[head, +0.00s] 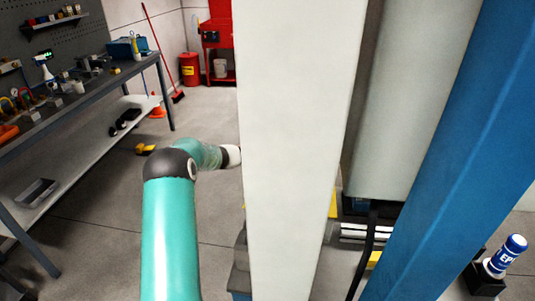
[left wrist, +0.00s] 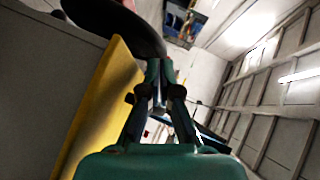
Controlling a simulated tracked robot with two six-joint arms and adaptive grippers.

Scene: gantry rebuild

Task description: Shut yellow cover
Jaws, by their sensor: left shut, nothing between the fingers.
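A yellow panel, seemingly the yellow cover (left wrist: 92,115), stands tilted along a grey surface on the left of the left wrist view. A small yellow piece (head: 333,204) shows behind the white upright in the head view; I cannot tell if it is the same cover. My left gripper (left wrist: 159,70) is shut and empty, just right of the yellow panel; I cannot tell if they touch. In the head view my teal left arm reaches behind the white upright, which hides the gripper. My right gripper is not in view.
A broad white upright (head: 290,120) blocks the middle of the head view. A blue beam (head: 450,150) slants at right, near a white-and-blue bottle (head: 505,256). A workbench (head: 70,108) with tools stands at left. A dark rounded object (left wrist: 115,22) is above the gripper.

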